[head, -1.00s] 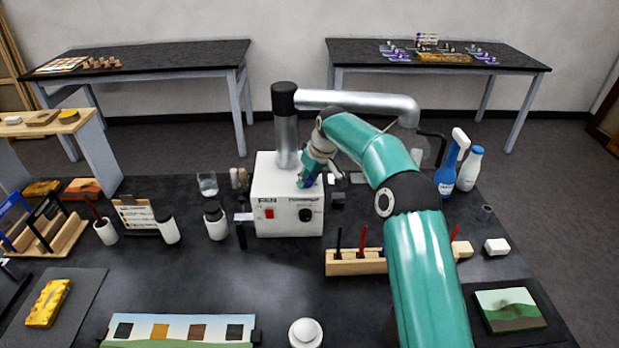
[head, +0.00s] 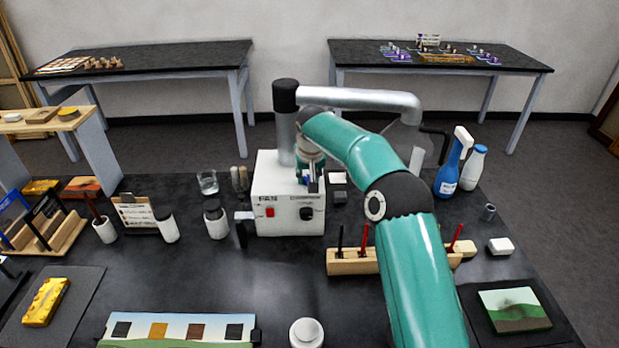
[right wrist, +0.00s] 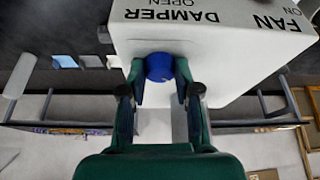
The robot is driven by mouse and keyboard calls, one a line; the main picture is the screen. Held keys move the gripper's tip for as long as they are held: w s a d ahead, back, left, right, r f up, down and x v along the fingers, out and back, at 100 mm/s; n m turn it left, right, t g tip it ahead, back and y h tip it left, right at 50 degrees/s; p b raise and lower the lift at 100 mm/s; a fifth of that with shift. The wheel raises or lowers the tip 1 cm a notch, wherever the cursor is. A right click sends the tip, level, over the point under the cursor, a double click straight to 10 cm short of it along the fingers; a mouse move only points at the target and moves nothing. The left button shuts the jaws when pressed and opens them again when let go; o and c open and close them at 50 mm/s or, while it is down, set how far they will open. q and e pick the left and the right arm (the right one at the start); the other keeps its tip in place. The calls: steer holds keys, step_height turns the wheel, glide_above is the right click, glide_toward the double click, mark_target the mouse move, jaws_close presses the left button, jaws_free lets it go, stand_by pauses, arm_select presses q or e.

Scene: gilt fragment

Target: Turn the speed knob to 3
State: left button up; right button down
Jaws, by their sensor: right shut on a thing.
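The white fan box (head: 275,190) stands mid-table with a metal duct rising behind it. On its front are a red switch (head: 270,212) and a round black speed knob (head: 306,214), too small to read its setting. My right gripper (head: 312,182) is over the top of the box, behind and above the speed knob and apart from it. In the right wrist view its two fingers (right wrist: 160,82) are shut on a blue knob (right wrist: 159,66) beside the lettering DAMPER OPEN. My left gripper is not in view.
A wooden rack (head: 352,262) with pens stands in front of the box to the right, beneath my right arm. White jars (head: 216,222) stand to the left. A blue spray bottle (head: 449,170) stands at the right. The table directly in front of the box is clear.

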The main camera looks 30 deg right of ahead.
steer(key=shift+a+m+h, duration=0.1)
steer(key=shift+m+h, duration=0.2)
steer(key=shift+m, duration=0.6)
steer(key=m+g+h+p, duration=0.1)
steer(key=m, duration=0.2)
steer(key=shift+w+m+p, duration=0.15)
steer(key=shift+m+p, duration=0.2)
steer(key=shift+m, duration=0.05)
steer(key=shift+w+m+g+h, duration=0.15)
steer(key=shift+m+g, duration=0.2)
steer(key=shift+m, duration=0.4)
steer(key=shift+m+g+h, duration=0.15)
steer(key=shift+m+g, duration=0.2)
steer(key=shift+m, duration=0.7)
steer(key=c, duration=0.8)
jaws_free()
steer(key=shift+c, duration=0.2)
steer(key=shift+a, duration=0.1)
